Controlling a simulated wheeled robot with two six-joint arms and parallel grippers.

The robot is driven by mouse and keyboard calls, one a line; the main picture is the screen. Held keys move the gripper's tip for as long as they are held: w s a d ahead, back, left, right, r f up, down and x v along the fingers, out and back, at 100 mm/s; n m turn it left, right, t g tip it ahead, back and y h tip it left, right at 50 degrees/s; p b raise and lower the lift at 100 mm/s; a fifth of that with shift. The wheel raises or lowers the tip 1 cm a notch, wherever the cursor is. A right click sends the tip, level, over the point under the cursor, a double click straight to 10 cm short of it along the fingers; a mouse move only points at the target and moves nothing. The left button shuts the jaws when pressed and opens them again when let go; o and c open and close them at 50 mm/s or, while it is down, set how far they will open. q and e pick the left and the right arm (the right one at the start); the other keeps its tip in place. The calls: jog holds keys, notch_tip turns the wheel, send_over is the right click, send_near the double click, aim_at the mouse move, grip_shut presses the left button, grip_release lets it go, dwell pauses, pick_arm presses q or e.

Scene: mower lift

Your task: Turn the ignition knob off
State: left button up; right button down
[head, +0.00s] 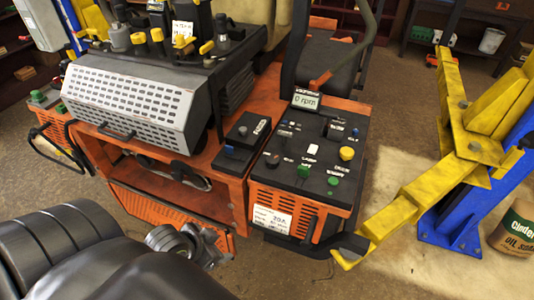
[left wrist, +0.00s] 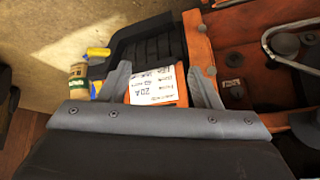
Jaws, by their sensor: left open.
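The mower's control console (head: 290,205) has a black top with a 0 rpm display (head: 306,100). It carries a yellow knob (head: 347,154), two green knobs (head: 303,170) and small dark and blue controls. I cannot tell which one is the ignition knob. My left gripper (head: 190,243) is low in front of the mower, left of and below the console top, and touches none of its knobs. In the left wrist view the left gripper (left wrist: 160,72) is open and empty, facing a white 20A label (left wrist: 152,87) on orange bodywork. My right gripper is out of view.
A yellow lift arm (head: 405,205) runs from a blue post (head: 470,205) to the console's lower right corner. A grey perforated engine cover (head: 125,98) stands left of the console.

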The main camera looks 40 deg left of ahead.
pick_arm(q)
jog(key=w+a+r+m+t+h, duration=0.1)
jog(key=w+a+r+t+h, duration=0.3)
jog(key=r, duration=0.4)
jog(key=w+a+r+m+t+h, duration=0.1)
jog(key=w+a+r+t, duration=0.1)
jog(key=w+a+r, duration=0.5)
jog(key=b, duration=0.1)
send_near(270, 160)
jog(key=p+x, duration=0.1)
jog(key=x, duration=0.6)
jog(key=shift+w+d, duration=0.15)
jog(key=shift+w, duration=0.1)
jog(key=shift+w+d+f, duration=0.25)
jog(key=shift+w+f, duration=0.1)
jog(key=shift+w, duration=0.15)
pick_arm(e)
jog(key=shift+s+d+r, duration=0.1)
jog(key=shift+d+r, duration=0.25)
pick_arm(q)
jog(key=c, duration=1)
